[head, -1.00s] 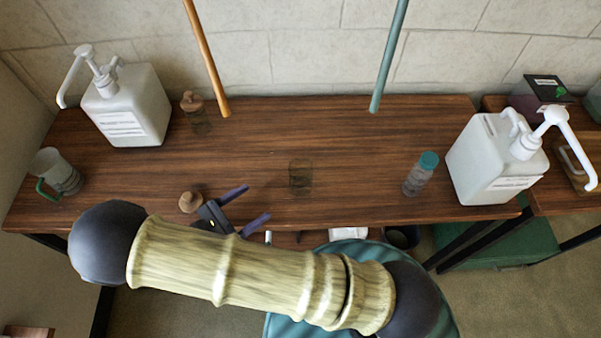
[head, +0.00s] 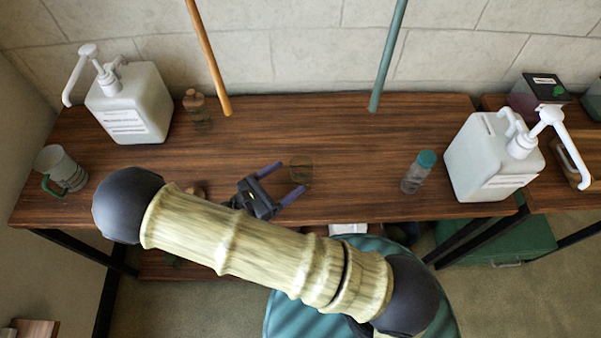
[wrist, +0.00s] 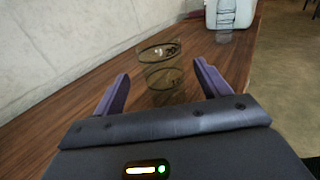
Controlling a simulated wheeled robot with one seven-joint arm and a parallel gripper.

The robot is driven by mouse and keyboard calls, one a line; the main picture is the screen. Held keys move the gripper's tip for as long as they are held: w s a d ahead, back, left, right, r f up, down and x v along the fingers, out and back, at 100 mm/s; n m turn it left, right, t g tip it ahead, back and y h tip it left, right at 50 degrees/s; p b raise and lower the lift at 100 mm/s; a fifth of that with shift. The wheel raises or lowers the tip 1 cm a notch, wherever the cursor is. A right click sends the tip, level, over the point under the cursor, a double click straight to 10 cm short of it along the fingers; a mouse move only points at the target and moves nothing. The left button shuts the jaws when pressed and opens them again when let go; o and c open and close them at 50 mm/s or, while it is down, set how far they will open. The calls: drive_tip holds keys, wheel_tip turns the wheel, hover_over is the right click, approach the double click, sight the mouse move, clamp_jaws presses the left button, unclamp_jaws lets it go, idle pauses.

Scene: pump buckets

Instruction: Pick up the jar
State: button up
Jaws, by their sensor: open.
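A clear glass jar (head: 302,170) stands on the wooden table, near the middle. It also shows in the wrist view (wrist: 161,75), upright, ahead of and between the two purple fingers. My gripper (head: 283,180) is open and empty, low over the table just left of the jar, with its fingers pointing towards it. In the wrist view the fingers (wrist: 161,80) are spread wide on either side of the jar. I cannot tell whether the fingertips reach past its near wall.
White pump jugs stand at left (head: 130,103) and right (head: 484,160). A teal-capped bottle (head: 418,173) is right of the jar. A corked bottle (head: 196,107) and a mug (head: 61,168) stand at left. My arm partly hides a cork-topped item (head: 195,192).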

sight(309, 165)
drive_tip(key=shift+x, duration=1.15)
drive_tip(key=shift+w+d, duration=0.1)
drive_tip(key=shift+d, duration=0.15)
drive_tip(key=x, duration=0.2)
drive_tip(key=p+x, duration=0.1)
drive_tip(key=x, duration=0.1)
drive_tip(key=shift+w+d+f, duration=0.15)
drive_tip(key=shift+d+f, duration=0.05)
drive_tip(key=shift+d, duration=0.05)
drive_tip(key=shift+c, duration=0.2)
drive_tip(key=c, duration=1.2)
drive_tip(key=shift+r, duration=0.1)
